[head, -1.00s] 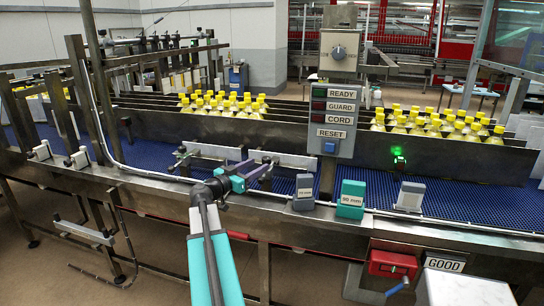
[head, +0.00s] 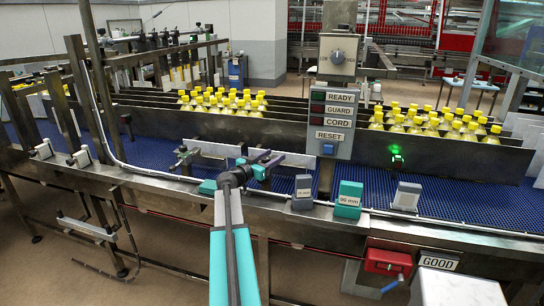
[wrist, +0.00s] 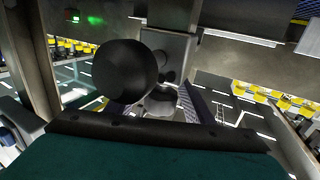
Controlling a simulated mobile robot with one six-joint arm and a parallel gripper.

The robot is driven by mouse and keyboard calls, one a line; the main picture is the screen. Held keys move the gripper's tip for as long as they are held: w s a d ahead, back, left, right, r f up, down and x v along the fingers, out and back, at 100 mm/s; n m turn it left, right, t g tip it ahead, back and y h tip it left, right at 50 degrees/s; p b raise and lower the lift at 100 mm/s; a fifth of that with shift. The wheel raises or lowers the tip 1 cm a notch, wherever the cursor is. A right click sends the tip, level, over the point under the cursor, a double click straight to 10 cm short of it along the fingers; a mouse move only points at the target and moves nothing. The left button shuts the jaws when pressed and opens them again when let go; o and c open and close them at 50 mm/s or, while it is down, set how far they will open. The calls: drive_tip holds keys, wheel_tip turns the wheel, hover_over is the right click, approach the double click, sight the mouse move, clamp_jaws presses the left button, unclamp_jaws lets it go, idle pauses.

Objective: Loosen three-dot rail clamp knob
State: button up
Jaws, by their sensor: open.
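My gripper (head: 268,159) is open at the guide rail (head: 218,150) over the blue belt, its purple-grey fingers reaching to the rail's right part. In the wrist view, a round black knob (wrist: 125,69) fills the upper left centre, in front of a grey metal bracket (wrist: 168,48). My gripper's fingers (wrist: 155,105) show below and to the right of the knob. The knob looks nearer the camera than the fingertips, and I cannot tell whether they touch anything. No dot marks can be read on the knob. Another clamp (head: 183,155) sits on the rail's left part.
A grey block (head: 303,187) and a teal 90 mm block (head: 348,199) stand on the front ledge. Yellow-capped bottles (head: 222,101) fill lanes behind.

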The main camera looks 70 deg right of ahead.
drive_tip(key=c, duration=1.1)
drive_tip(key=shift+o, duration=0.2)
drive_tip(key=t+b, duration=0.1)
drive_tip(key=b, duration=0.1)
drive_tip(key=n+t+b, duration=0.1)
drive_tip(key=b, duration=0.1)
drive_tip(key=shift+w+f+h, duration=0.1)
drive_tip(key=shift+f+h, duration=0.2)
